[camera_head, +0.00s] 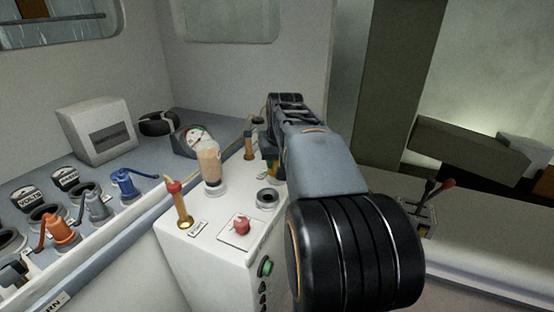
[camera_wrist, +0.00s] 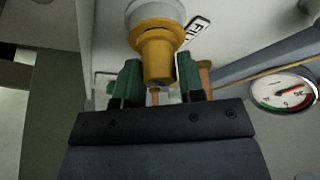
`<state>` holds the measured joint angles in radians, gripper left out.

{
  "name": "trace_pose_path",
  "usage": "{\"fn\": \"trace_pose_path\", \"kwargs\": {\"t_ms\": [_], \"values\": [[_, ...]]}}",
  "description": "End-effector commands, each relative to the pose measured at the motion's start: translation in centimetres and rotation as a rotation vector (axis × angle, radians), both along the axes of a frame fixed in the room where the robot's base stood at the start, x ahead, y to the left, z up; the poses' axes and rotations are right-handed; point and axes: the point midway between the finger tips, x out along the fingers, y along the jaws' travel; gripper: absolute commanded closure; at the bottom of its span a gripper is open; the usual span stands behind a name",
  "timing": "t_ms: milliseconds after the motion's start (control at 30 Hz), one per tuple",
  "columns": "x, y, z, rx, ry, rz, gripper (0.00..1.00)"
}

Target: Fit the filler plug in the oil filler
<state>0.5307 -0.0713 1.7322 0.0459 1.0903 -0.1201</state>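My gripper (camera_wrist: 158,85) points down at the white panel box, its two green fingers on either side of a yellow filler plug (camera_wrist: 157,62). The fingers look closed against the plug's narrower part. A wider collar shows above it in the wrist view. A grey-white round fitting, which looks like the oil filler (camera_wrist: 152,12), shows behind the plug at the top edge, beside a partly hidden label starting "FI". In the head view the grey ring of the filler (camera_head: 267,198) stands on the box top, just below my gripper (camera_head: 271,170). Whether plug and ring touch is unclear.
On the box stand a red-topped plug in a brass socket (camera_head: 180,205), a clear jar (camera_head: 211,165) and a red knob (camera_head: 241,226). A round gauge (camera_head: 194,139) lies behind. Blue, grey and orange valve handles (camera_head: 60,229) line the left counter. A lever unit (camera_head: 421,212) is right.

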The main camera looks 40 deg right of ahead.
Motion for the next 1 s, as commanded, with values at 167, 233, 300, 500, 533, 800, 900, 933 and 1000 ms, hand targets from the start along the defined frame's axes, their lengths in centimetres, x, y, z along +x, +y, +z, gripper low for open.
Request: {"fn": "trace_pose_path", "kwargs": {"t_ms": [167, 233, 300, 500, 533, 800, 900, 933, 1000], "values": [[0.0, 0.0, 0.0, 0.0, 0.0, 0.0, 0.47], [0.0, 0.0, 0.0, 0.0, 0.0, 0.0, 0.42], [0.0, 0.0, 0.0, 0.0, 0.0, 0.0, 0.42], [-0.1, 0.0, 0.2, 0.0, -0.001, 0.0, 0.42], [-0.1, 0.1, 0.4, 0.0, -0.001, 0.0, 0.42], [-1.7, 0.7, 4.7, -0.002, -0.003, 0.0, 0.42], [-2.4, 1.1, 6.6, -0.002, -0.003, 0.0, 0.42], [-2.6, 1.2, 7.2, -0.003, -0.004, 0.0, 0.42], [-3.1, 1.4, 8.4, -0.003, -0.004, 0.0, 0.42]]}}
